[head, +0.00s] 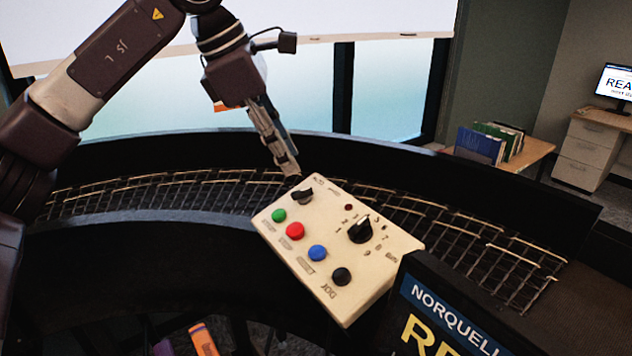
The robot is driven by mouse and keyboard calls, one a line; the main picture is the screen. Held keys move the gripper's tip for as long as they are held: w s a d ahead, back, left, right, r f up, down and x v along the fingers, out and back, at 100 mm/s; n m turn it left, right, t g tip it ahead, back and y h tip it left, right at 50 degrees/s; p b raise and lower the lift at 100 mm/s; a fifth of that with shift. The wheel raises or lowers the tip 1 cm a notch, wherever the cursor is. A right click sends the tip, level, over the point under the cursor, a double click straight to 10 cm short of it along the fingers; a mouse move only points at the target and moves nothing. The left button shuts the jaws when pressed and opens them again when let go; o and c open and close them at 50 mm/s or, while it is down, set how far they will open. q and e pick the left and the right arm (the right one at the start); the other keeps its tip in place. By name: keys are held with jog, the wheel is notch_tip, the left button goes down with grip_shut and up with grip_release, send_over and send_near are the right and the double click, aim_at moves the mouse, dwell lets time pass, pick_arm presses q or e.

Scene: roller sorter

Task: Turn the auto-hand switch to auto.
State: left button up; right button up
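A cream control box (380,262) sits in the middle of the head view. The small black switch (302,195) near its upper left corner, with small labels beside it, appears to be the auto-hand switch. Its labels are too small to read surely. My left gripper (291,172) points down just above and behind that corner, close to the switch. I cannot tell whether it touches anything. Its fingers look close together, seen nearly edge-on, so the gap between them is unclear. My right gripper is not in view.
The box also carries green (279,215), red (295,230), blue (317,253) and black (341,276) buttons and a larger black rotary knob (360,230). A curved roller conveyor (150,194) runs behind it. A dark sign (440,310) stands close at the lower right.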

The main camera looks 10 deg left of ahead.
aim_at(305, 189)
pick_arm(q)
jog(key=p+x, duration=0.2)
jog(key=x, duration=0.5)
jog(key=shift+w+a+f, duration=0.1)
jog(key=shift+f, duration=0.25)
grip_shut()
